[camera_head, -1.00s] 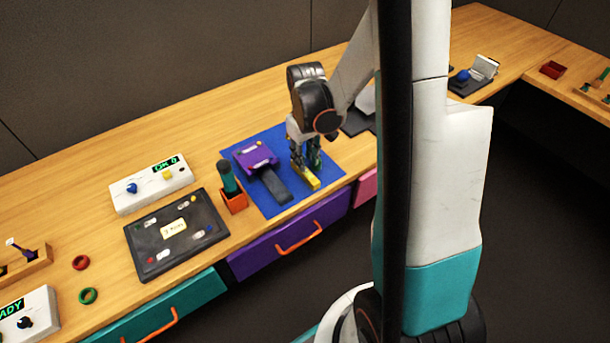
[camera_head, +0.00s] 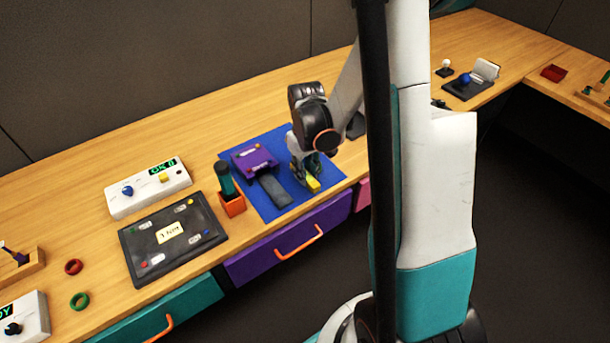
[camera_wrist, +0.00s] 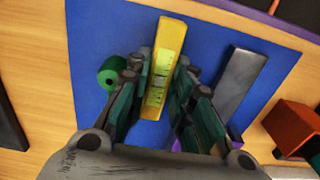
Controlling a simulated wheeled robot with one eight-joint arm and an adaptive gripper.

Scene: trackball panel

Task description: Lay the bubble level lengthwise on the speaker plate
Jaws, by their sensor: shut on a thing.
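The bubble level is a yellow bar with a green vial (camera_wrist: 171,36), in the upper middle of the wrist view. Its yellow end also shows in the head view (camera_head: 313,184), low over or on the blue mat (camera_head: 268,211). My gripper (camera_head: 303,172) is shut on the level, with fingers on both long sides in the wrist view (camera_wrist: 163,72). I cannot tell whether the level touches the mat. No plate is clearly recognisable as the speaker plate; a dark panel (camera_head: 355,125) is partly hidden behind my arm.
Beside the level lie a dark grey bar (camera_head: 274,190), a purple device (camera_head: 254,160) and a green roll (camera_wrist: 110,76). An orange holder (camera_head: 232,205) stands at the mat's left edge. A black panel (camera_head: 140,240) lies farther left. The bench behind the mat is clear.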

